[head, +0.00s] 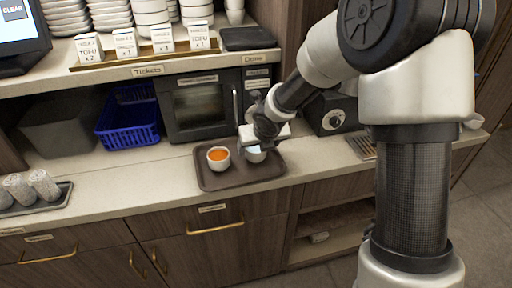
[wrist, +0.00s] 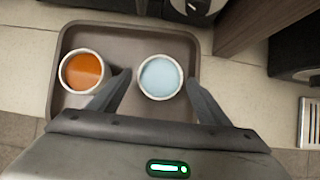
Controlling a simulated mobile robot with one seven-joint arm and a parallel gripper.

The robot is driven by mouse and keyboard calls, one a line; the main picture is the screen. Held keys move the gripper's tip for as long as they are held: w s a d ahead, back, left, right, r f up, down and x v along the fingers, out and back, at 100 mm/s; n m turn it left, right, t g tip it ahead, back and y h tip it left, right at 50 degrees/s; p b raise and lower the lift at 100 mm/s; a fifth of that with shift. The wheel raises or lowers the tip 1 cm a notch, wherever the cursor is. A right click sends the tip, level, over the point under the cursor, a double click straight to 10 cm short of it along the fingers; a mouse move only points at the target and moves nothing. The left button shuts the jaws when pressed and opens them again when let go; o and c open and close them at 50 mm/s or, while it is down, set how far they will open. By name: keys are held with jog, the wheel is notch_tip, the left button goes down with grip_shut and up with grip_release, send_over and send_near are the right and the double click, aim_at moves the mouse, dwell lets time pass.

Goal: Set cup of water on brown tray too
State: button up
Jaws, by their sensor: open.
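The brown tray (head: 216,183) lies on the counter near its front edge, and it fills much of the wrist view (wrist: 125,37). A white cup of orange liquid (head: 218,158) stands on its left part, also in the wrist view (wrist: 83,71). A white cup of pale blue water (head: 254,155) stands upright on the tray to the right of it. In the wrist view the water cup (wrist: 160,77) sits between my gripper's (wrist: 158,92) open fingers, with a finger on each side. From the head, my gripper (head: 262,140) is at the water cup and partly hides it.
A blue basket (head: 128,118) and a small oven (head: 198,106) stand behind the tray. A dark box with a dial (head: 333,113) is at the right back. Rolled towels (head: 44,184) lie on a tray at far left. The counter left of the brown tray is clear.

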jog(key=p+v, duration=0.3)
jog(key=v, duration=0.6)
jog(key=shift+p, duration=0.35)
jog(key=shift+r, duration=0.15)
